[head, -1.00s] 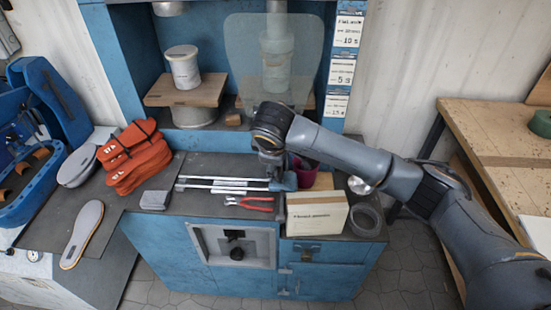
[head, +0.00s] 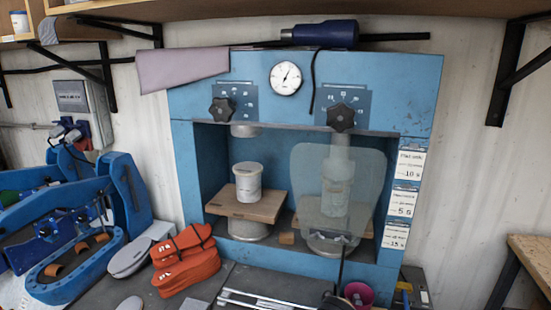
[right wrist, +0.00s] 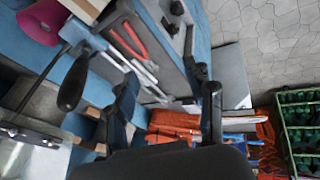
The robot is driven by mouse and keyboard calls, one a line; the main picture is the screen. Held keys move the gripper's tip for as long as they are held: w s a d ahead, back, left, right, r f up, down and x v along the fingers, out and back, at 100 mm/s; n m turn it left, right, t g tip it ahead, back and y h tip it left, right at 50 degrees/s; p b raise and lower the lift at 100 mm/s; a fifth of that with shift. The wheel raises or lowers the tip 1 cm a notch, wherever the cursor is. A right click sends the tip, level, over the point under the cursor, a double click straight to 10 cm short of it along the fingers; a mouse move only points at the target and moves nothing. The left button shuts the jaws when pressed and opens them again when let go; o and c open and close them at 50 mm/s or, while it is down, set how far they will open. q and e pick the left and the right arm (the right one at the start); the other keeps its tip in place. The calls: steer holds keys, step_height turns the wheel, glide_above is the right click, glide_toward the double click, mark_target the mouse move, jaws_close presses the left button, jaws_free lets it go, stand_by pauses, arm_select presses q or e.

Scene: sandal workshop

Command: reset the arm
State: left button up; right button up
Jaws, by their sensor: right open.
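My right gripper (right wrist: 168,100) shows in the right wrist view with its two dark fingers apart and nothing between them. It is above the front of the press bench, and beyond the fingers lie red-handled pliers (right wrist: 132,42) and orange straps or sandal parts (right wrist: 172,122). A black lever knob (right wrist: 73,85) is just left of the fingers; I cannot tell the gap. My left gripper is in neither view.
The blue press (head: 305,62) holds a white can (head: 247,182) on a wooden plate and a clear shield (head: 330,170). Orange pieces (head: 186,265) and a blue sole rack (head: 75,265) are at left. A pink cup (head: 357,293) sits below the press. A green crate (right wrist: 298,122) stands right in the wrist view.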

steer(key=s+d+f+m, duration=0.3)
steer(key=s+d, duration=0.2)
steer(key=s, duration=0.3)
steer(key=s+d+f+m+g+h, duration=0.1)
steer(key=s+d+f+m, duration=0.25)
steer(key=s, duration=0.45)
steer(key=s+d+f+m, duration=0.3)
steer(key=s+d+m, duration=0.15)
steer(key=s, duration=0.35)
steer(key=s+f+n+g+b, duration=0.1)
steer(key=s+f+g+b, duration=0.15)
steer(key=f, duration=2.75)
steer(key=s+d+f+b, duration=0.1)
steer(key=s+d+f, duration=0.1)
steer(key=s+f, duration=0.5)
steer(key=s+d+f, duration=0.1)
steer(key=s+f, duration=0.7)
steer(key=s, duration=0.1)
steer(key=shift+d+n+b, duration=0.3)
steer(key=shift+d+b, duration=0.05)
stand_by(0.7)
